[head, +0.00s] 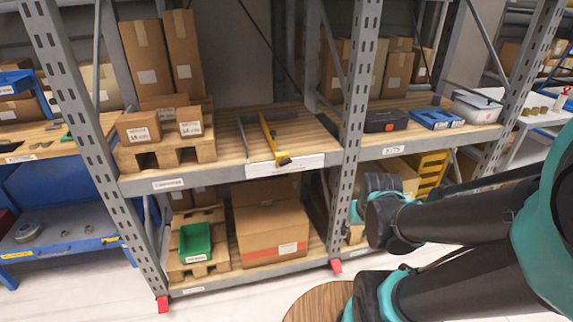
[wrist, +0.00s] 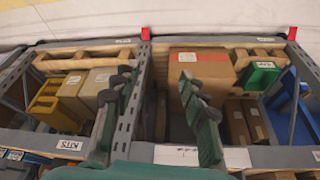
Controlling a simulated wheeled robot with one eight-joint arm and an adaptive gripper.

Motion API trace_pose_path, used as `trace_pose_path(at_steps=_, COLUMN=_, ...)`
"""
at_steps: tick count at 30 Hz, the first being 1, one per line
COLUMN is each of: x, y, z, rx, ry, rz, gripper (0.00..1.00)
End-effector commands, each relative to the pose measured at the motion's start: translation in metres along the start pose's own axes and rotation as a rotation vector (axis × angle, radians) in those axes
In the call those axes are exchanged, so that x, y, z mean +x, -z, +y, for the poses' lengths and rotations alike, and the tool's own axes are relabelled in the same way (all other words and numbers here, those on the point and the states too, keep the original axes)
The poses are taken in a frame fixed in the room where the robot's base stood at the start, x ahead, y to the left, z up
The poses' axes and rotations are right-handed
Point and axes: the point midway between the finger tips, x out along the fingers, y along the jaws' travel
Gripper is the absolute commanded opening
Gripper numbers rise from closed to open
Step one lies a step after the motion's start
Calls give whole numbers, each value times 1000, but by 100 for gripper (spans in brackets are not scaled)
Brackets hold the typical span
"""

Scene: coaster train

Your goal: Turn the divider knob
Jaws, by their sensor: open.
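I cannot make out the knob in the wrist view.
A rack upright (head: 352,110) stands between the divider bay and my arm. A large carton (head: 270,222) and a green bin (head: 195,241) are on the lower shelf. Small boxes on a pallet (head: 168,154) sit left of the divider. A round wooden top (head: 318,302) is below.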

Motion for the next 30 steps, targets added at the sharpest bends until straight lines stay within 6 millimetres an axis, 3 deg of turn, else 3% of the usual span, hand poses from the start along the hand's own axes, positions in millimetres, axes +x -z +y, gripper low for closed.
trace_pose_path(at_steps=4, x=-7, y=30, z=-10, rx=-40, ry=-12, rz=-8, gripper=64)
trace_pose_path(at_steps=8, x=-23, y=86, z=-36, rx=-111, ry=-42, rz=-18, gripper=64)
trace_pose_path(at_steps=12, x=-46, y=152, z=-82, rx=-195, ry=-86, rz=-15, gripper=64)
trace_pose_path(at_steps=18, x=-86, y=225, z=-167, rx=-303, ry=-146, rz=17, gripper=64)
trace_pose_path(at_steps=24, x=-118, y=260, z=-230, rx=-365, ry=-185, rz=55, gripper=64)
trace_pose_path(at_steps=30, x=-124, y=269, z=-247, rx=-379, ry=-196, rz=68, gripper=64)
